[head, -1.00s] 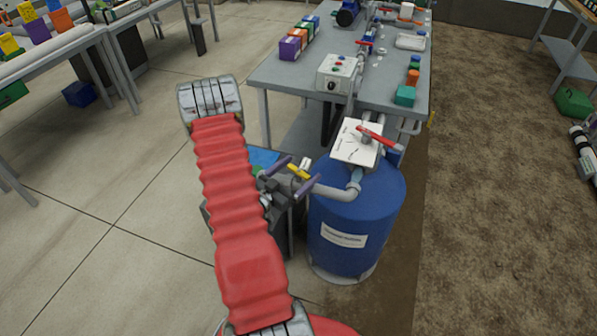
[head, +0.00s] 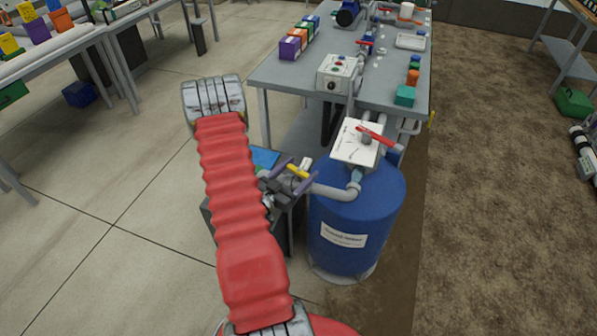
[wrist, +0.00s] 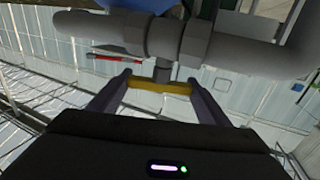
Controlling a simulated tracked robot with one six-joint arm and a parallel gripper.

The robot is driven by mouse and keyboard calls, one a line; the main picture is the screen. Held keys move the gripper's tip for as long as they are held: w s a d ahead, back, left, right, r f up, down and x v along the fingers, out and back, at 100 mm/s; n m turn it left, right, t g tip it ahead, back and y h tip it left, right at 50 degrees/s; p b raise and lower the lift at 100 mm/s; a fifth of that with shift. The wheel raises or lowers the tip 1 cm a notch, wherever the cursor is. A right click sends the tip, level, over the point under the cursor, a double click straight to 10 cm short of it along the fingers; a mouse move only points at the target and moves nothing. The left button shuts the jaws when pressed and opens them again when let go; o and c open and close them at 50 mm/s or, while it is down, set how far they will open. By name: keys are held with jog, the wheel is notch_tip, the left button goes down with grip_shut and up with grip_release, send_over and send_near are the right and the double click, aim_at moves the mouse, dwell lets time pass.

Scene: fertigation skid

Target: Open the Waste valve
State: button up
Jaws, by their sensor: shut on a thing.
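A small yellow valve handle (head: 298,172) sits on the grey pipe (head: 332,192) beside the blue tank; I cannot read a Waste label there. In the wrist view the yellow handle (wrist: 160,87) lies crosswise between my two fingers, below the thick grey pipe (wrist: 170,38). My gripper (head: 294,174) is shut on this handle, with one finger at each end of it. A red lever (head: 377,137) lies over a white plate (head: 353,150) with dark marks on top of the tank, apart from my gripper.
The blue tank (head: 350,225) stands right of my gripper, with a label too small to read. A grey bench (head: 385,75) behind carries a control box (head: 340,72) and coloured boxes. Open concrete floor (head: 130,180) lies to the left.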

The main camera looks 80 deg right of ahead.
jog(key=shift+s+n+t, duration=0.1)
jog(key=shift+n+t, duration=0.3)
jog(key=shift+t, duration=0.2)
jog(key=shift+n+t+h, duration=0.5)
jog(key=shift+n+t, duration=0.1)
jog(key=shift+t, duration=0.3)
jog(key=shift+d+r+n+t, duration=0.1)
jog(key=shift+n+t, duration=0.6)
jog(key=shift+t, duration=0.7)
jog(key=o, duration=1.1)
jog(key=shift+c, duration=0.2)
jog(key=shift+a, duration=0.2)
jog(key=w+a, duration=0.1)
jog(key=a, duration=1)
jog(key=shift+a, duration=0.4)
